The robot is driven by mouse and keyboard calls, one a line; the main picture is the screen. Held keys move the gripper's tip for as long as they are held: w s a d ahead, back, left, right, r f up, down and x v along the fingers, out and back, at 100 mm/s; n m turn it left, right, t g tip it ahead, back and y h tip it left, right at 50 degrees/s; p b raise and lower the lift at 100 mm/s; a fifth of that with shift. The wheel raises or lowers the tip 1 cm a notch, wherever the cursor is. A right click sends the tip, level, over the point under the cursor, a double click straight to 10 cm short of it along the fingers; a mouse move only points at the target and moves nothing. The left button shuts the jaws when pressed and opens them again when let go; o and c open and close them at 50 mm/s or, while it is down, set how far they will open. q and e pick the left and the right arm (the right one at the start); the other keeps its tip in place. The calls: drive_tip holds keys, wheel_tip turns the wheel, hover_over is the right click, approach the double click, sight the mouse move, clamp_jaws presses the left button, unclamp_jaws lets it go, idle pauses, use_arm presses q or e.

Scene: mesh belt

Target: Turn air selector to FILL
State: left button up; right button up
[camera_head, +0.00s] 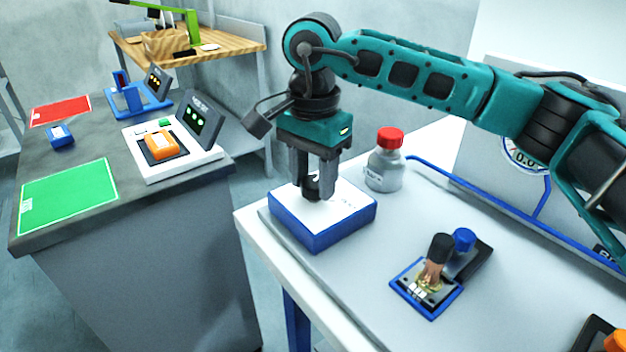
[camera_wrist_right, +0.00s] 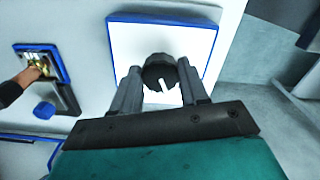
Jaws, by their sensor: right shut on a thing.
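The air selector is a blue box with a white top (camera_head: 345,207) and a black round knob (camera_head: 312,187) with a white pointer mark. It stands at the near left corner of the white table. My right gripper (camera_head: 318,190) points down over the box and is shut on the knob. In the right wrist view the knob (camera_wrist_right: 160,72) sits between the two fingers (camera_wrist_right: 158,88), and its white pointer shows. Lettering on the white top is partly hidden by the gripper and too small to read. My left gripper is not in view.
A grey bottle with a red cap (camera_head: 386,162) stands right behind the box. A blue-edged fixture (camera_head: 427,287) with a black-handled part and a blue knob lies to the right. A pressure gauge (camera_head: 522,155) is at the back. A separate grey bench (camera_head: 130,205) stands left across a gap.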

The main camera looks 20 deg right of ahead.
sight(313, 183)
drive_tip(key=shift+r+n+b, duration=0.1)
drive_tip(key=shift+n+b, duration=0.35)
drive_tip(key=shift+n, duration=1.65)
drive_tip(key=o, duration=1.1)
drive_tip(key=shift+c, duration=0.2)
wheel_tip(313, 183, up, 13)
drive_tip(key=p, duration=0.1)
